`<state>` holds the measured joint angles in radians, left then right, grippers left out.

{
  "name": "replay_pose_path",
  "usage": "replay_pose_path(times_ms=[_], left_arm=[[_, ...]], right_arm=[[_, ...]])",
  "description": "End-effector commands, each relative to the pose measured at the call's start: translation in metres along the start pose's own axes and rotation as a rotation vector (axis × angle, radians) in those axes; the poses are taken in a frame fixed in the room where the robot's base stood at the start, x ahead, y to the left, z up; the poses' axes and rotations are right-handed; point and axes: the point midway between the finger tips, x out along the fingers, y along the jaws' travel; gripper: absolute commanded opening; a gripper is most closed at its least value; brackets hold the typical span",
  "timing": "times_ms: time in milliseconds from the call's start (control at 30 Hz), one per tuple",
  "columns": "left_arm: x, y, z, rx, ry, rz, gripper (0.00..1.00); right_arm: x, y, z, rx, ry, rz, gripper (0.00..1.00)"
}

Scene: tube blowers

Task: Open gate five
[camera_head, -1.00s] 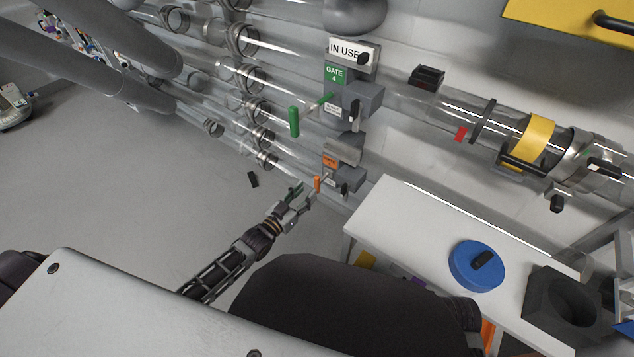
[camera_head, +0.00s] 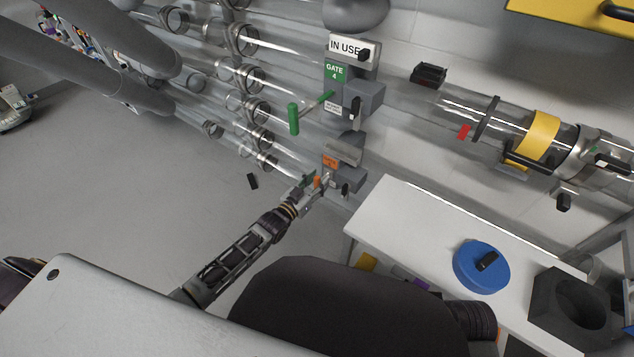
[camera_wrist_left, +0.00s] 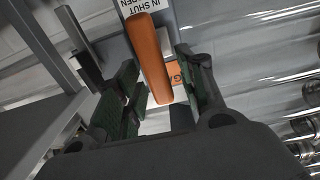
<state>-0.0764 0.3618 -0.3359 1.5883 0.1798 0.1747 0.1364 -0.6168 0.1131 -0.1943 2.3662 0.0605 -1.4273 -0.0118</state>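An orange handle (camera_head: 317,182) is on the lowest gate unit (camera_head: 349,177), beside an orange sign (camera_head: 330,162) too small to read here. My left gripper (camera_head: 312,187) is at this handle. In the left wrist view the orange handle (camera_wrist_left: 150,58) lies between the two green-padded fingers (camera_wrist_left: 160,75). The fingers are apart, with gaps visible on both sides. An orange sign (camera_wrist_left: 175,73) with the letters "GA" shows partly behind the handle. My right gripper is not in view.
Above is a green handle (camera_head: 293,118) with a green "GATE 4" sign (camera_head: 335,73) and an "IN USE" plate (camera_head: 353,48). Clear tubes run alongside. A white table (camera_head: 400,225) with a blue disc (camera_head: 480,267) stands to the right. Open floor lies left.

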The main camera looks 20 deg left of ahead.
Motion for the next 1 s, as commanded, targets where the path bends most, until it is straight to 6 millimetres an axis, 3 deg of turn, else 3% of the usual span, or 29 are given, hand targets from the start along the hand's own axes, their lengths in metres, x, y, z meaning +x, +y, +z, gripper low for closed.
replay_pose_path(times_ms=[267,600,1000], left_arm=[[0.0007,0.0000,-0.0001,0.000,0.000,0.000,0.39],[0.0005,0.0000,-0.0001,0.000,0.000,0.000,0.00],[-0.0027,0.0001,-0.0004,0.000,-0.001,0.000,0.00]], right_arm=[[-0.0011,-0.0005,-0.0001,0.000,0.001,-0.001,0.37],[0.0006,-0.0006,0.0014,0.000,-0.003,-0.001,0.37],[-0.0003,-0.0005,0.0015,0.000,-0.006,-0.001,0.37]])
